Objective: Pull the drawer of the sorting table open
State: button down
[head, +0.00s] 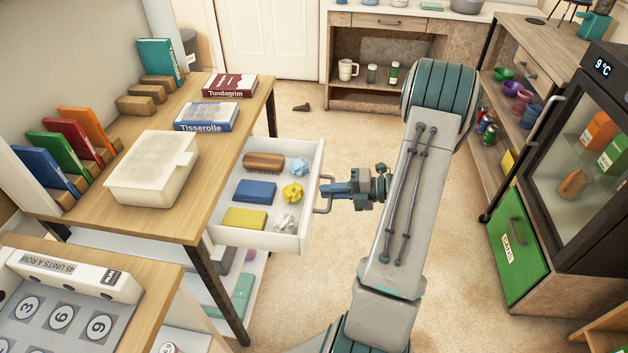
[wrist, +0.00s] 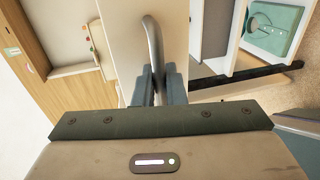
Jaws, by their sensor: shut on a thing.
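The sorting table (head: 215,142) is wooden with dark legs and stands at the left in the head view. Its white drawer (head: 256,241) is pulled out to the right, showing its contents. My gripper (head: 328,189) is shut on the drawer's metal handle (head: 319,208). In the wrist view, the two fingers (wrist: 159,88) close on the curved handle (wrist: 152,38) against the pale drawer front.
A cream box (head: 150,175) and books (head: 206,117) lie on the tabletop. A lower shelf (head: 256,284) holds more items under the drawer. The floor right of the drawer is clear up to my arm.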

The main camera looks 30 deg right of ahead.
jog(key=shift+s+d, duration=0.45)
jog(key=shift+d, duration=0.1)
jog(key=c, duration=1.6)
grip_release()
jog(key=shift+c, duration=0.2)
jog(key=p+v, duration=0.2)
jog(key=v, duration=1.1)
jog(key=shift+s+d, duration=0.2)
jog(key=shift+d, duration=0.15)
jog(key=shift+r, duration=0.1)
